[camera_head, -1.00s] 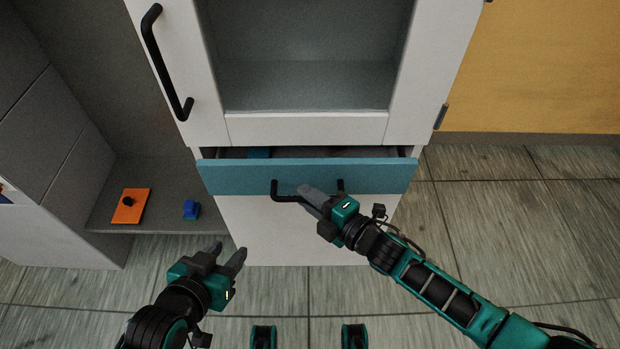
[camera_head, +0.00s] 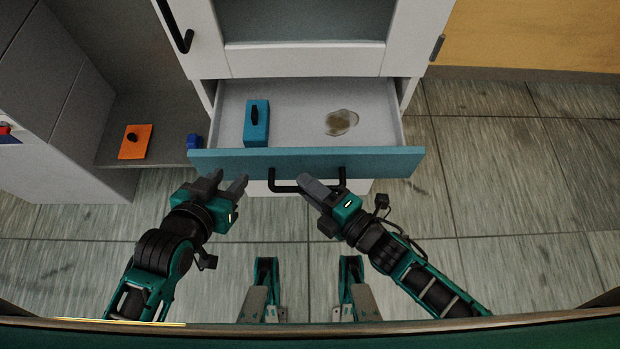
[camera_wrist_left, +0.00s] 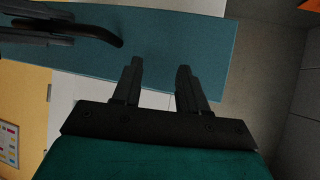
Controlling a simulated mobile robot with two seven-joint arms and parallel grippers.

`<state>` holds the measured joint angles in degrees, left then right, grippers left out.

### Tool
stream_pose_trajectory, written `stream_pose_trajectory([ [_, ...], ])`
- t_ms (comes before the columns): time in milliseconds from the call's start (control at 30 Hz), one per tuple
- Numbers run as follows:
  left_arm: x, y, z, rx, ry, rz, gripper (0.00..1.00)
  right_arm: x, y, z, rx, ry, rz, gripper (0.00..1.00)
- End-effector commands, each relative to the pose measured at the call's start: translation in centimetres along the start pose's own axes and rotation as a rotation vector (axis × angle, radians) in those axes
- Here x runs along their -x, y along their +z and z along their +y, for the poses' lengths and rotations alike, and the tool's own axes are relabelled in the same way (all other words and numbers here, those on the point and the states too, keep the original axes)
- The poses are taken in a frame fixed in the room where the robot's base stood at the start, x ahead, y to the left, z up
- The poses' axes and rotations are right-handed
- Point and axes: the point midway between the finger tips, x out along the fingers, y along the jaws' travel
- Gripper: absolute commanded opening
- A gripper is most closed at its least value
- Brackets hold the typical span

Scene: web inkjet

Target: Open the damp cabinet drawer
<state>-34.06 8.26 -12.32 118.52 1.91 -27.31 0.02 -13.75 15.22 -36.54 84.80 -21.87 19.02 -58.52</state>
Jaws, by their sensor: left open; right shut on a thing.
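The cabinet drawer (camera_head: 390,163) has a blue front with a black bar handle (camera_head: 280,187) and stands well pulled out, its inside visible from above. My right gripper (camera_head: 312,186) is shut on the handle. My left gripper (camera_head: 228,180) is open and empty, just in front of the left part of the drawer front. The left wrist view shows its two fingers (camera_wrist_left: 160,82) apart, with the blue drawer front (camera_wrist_left: 190,45) and the handle (camera_wrist_left: 95,32) beyond. Inside the drawer lie a blue block with a black knob (camera_head: 256,124) and a brownish wet-looking patch (camera_head: 341,122).
The white cabinet (camera_head: 305,62) stands above the drawer. To the left, a low grey shelf holds an orange piece with a black knob (camera_head: 135,142) and a small blue object (camera_head: 194,141). Tiled floor (camera_head: 510,180) is clear at the right.

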Motion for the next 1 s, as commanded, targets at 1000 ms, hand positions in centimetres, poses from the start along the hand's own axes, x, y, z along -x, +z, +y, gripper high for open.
stream_pose_trajectory([
  [1000,0.5,-0.9,-0.2,-0.013,-0.001,0.001,0.43,5.8,0.0,0.0,-0.001,-0.005,0.000,0.38],
])
